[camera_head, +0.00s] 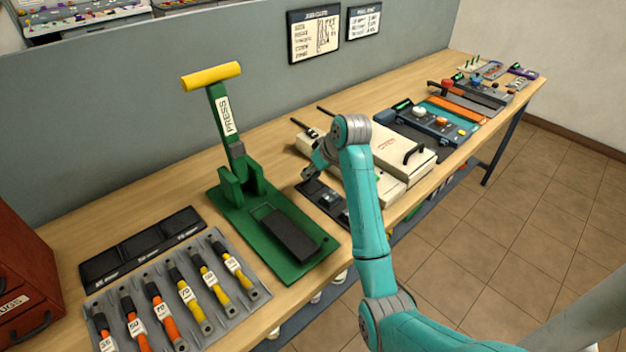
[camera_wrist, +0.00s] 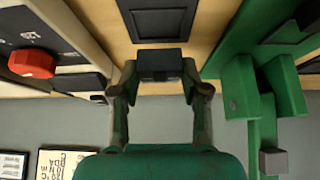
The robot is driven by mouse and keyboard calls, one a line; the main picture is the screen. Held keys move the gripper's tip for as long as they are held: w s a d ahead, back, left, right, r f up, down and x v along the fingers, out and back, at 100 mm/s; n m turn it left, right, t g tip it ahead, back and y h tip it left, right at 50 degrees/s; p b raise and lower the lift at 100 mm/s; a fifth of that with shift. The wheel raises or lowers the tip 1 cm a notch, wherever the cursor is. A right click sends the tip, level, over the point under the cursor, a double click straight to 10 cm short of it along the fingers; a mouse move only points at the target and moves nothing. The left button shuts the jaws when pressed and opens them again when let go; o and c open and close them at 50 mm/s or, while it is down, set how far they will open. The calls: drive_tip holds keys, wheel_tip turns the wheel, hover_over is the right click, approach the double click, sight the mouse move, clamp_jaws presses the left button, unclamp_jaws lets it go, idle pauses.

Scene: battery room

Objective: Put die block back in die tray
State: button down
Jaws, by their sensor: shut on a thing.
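My gripper (camera_wrist: 160,84) is shut on a small black die block (camera_wrist: 160,60), with one finger on each side of it in the wrist view. The block is close to a dark tray with a square recess (camera_wrist: 138,31), which I take for the die tray. I cannot tell whether block and tray touch. In the head view my gripper (camera_head: 309,173) is over the far end of the dark tray (camera_head: 322,197), between the green press and the beige cases. The block is not clear there, and my arm covers part of the tray.
The green press (camera_head: 270,225) with its raised yellow handle stands just left of the tray. Beige cases (camera_head: 400,150) stand close on the right. A black compartment tray (camera_head: 140,245) and a grey tool rack (camera_head: 245,262) lie at the near left. A grey wall rises behind the bench.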

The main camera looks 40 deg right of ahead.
sight(316, 177)
drive_tip(key=shift+f, duration=1.85)
drive_tip(key=c, duration=0.6)
unclamp_jaws()
drive_tip(key=shift+f, duration=0.15)
drive_tip(key=shift+s+r, duration=0.1)
drive_tip(key=shift+r, duration=0.25)
drive_tip(key=v, duration=1.1)
drive_tip(key=shift+s+r, duration=0.2)
drive_tip(key=shift+r, duration=0.05)
drive_tip(key=shift+s, duration=0.1)
